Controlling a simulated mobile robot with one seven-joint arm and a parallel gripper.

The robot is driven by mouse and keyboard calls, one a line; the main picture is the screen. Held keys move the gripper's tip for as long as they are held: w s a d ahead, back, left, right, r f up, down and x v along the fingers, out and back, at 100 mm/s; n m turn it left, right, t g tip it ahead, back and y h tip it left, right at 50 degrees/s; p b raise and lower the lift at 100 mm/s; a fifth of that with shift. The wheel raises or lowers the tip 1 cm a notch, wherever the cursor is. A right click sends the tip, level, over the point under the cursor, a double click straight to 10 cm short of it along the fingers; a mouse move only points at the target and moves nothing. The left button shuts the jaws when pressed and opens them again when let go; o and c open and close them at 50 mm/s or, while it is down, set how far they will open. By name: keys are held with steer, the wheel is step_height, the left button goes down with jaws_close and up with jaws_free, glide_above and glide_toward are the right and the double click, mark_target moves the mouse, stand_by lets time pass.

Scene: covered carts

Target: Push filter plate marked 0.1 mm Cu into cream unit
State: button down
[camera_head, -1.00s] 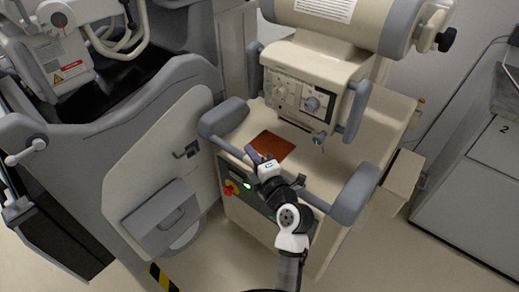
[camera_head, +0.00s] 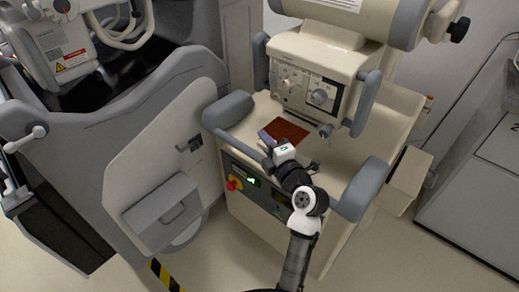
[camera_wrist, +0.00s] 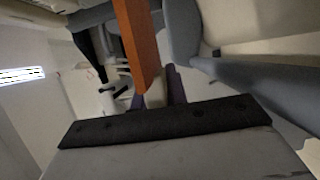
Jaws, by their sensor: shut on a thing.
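The flat copper-coloured filter plate (camera_head: 291,131) is held above the front shelf of the cream unit (camera_head: 356,53), below its control panel with dials. My gripper (camera_head: 268,141) is shut on the plate's near left edge. In the wrist view, the plate (camera_wrist: 140,42) shows nearly edge-on and runs up and away from the purple-grey fingers of my gripper (camera_wrist: 160,90). No marking on the plate is legible. I cannot tell whether the plate's far edge touches the unit.
Grey handles (camera_head: 365,190) stand on the right and left (camera_head: 228,112) sides of the shelf. A red and yellow stop button (camera_head: 234,184) is on the front face. A grey machine (camera_head: 150,150) stands close on the left, and a grey cabinet (camera_head: 480,180) on the right.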

mark_target(282, 128)
steer(key=shift+w+d, duration=0.6)
steer(key=shift+w, duration=0.15)
steer(key=shift+b, duration=1.7)
stand_by(0.8)
steer(key=shift+w+d+b, duration=0.6)
steer(key=shift+w+d, duration=0.25)
steer(key=shift+w, duration=0.3)
steer(key=shift+w+d+b, duration=0.55)
steer(key=shift+w+d, duration=0.25)
steer(key=shift+w, duration=0.3)
stand_by(0.3)
steer(key=shift+s+a, duration=0.1)
steer(key=shift+s, duration=0.05)
steer(key=shift+s+a+b, duration=0.4)
steer(key=shift+s+a, duration=0.3)
steer(key=shift+s, duration=0.25)
steer(key=shift+s+a+b, duration=0.4)
steer(key=shift+s+a, duration=0.3)
steer(key=shift+s, duration=0.2)
